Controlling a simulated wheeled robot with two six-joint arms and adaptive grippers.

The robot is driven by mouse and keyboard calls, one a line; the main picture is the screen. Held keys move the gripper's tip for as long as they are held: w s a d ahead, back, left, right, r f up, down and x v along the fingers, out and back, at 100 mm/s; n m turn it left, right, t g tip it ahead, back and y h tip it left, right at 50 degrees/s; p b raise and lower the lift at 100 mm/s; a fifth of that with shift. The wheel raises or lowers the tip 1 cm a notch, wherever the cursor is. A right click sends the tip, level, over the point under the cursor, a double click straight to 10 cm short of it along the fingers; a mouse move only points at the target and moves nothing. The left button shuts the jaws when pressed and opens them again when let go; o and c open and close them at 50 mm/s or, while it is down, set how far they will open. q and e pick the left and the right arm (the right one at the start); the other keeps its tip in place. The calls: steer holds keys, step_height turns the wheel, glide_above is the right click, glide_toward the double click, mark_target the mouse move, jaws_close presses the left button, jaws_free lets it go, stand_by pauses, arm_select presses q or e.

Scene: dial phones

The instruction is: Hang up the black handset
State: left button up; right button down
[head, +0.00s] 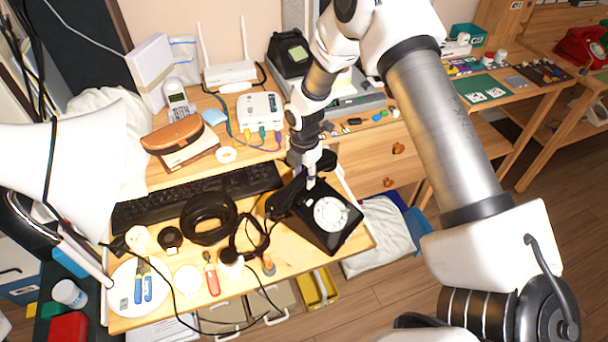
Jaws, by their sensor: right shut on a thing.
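The black dial phone (343,236) sits at the right front corner of the wooden desk, its white dial (330,213) facing up. My right gripper (309,180) reaches down from above at the phone's back left side. It is shut on the black handset (283,201), which shows as a dark shape along the phone's left edge. The gripper and the dark phone body hide part of the handset, so I cannot tell whether it touches the cradle. My left gripper is not in view.
A black keyboard (150,208), a coiled black ring (208,217), looped cable and red-handled tool (211,275) crowd the desk left of the phone. A white router box (260,110) stands behind. The desk's front right edge is close to the phone.

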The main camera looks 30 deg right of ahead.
steer(key=shift+f+b, duration=0.45)
steer(key=shift+f, duration=0.45)
steer(key=c, duration=0.7)
jaws_free()
step_height(320, 180, up, 12)
steer(key=shift+r, duration=0.1)
